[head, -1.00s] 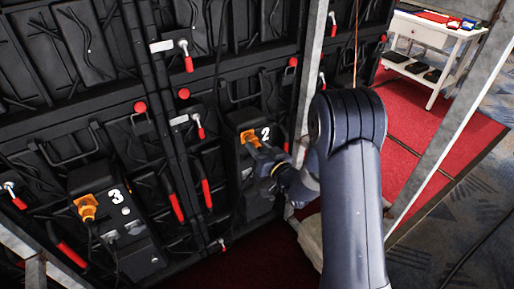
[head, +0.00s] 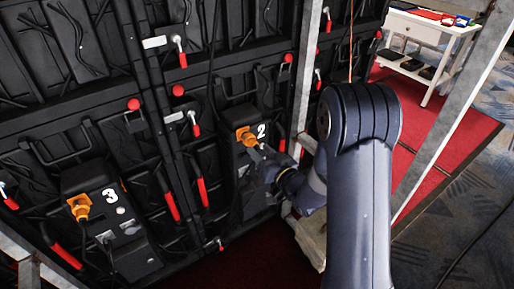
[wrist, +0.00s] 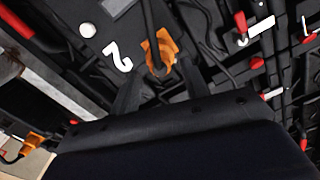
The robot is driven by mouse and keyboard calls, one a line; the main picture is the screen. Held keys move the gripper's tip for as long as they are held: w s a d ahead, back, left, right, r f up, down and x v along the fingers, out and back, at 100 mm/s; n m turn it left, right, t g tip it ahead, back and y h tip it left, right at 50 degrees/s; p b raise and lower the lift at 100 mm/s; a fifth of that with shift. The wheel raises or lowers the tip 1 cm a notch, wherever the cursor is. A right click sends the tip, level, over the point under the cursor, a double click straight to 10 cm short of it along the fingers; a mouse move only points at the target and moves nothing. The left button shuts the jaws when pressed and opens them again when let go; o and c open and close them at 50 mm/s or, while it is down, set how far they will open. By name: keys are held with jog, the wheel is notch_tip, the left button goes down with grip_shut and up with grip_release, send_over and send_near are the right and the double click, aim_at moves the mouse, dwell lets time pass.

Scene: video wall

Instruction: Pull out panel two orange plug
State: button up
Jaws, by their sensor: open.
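The orange plug of panel two (head: 246,137) sits in the socket of the black box marked 2 (head: 261,131). In the wrist view the plug (wrist: 161,50) is beside the white 2, with a dark cable running from it. My gripper (head: 262,153) is just below and right of the plug in the head view. In the wrist view my gripper (wrist: 160,92) is open, its dark fingers to either side of the plug's lower end. I see no contact with the plug. The exact gap between fingertips and plug cannot be told.
A second orange plug (head: 80,207) is in the box marked 3, to the left. Red-handled latches (head: 180,52) and loose cables cover the black wall. A metal post (head: 307,75) stands right of box 2. A white table (head: 430,35) stands far right.

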aim_at(257, 147)
jog(key=v, duration=0.7)
jog(key=shift+s+d, duration=0.25)
jog(key=shift+s, duration=0.05)
jog(key=shift+w+a, duration=0.1)
jog(key=x, duration=1.1)
jog(key=shift+w+a+r+p, duration=0.2)
jog(key=shift+p, duration=0.5)
jog(key=shift+w+a+f, duration=0.15)
jog(key=shift+w+a, duration=0.05)
jog(key=shift+w, duration=0.15)
jog(key=shift+s, duration=0.1)
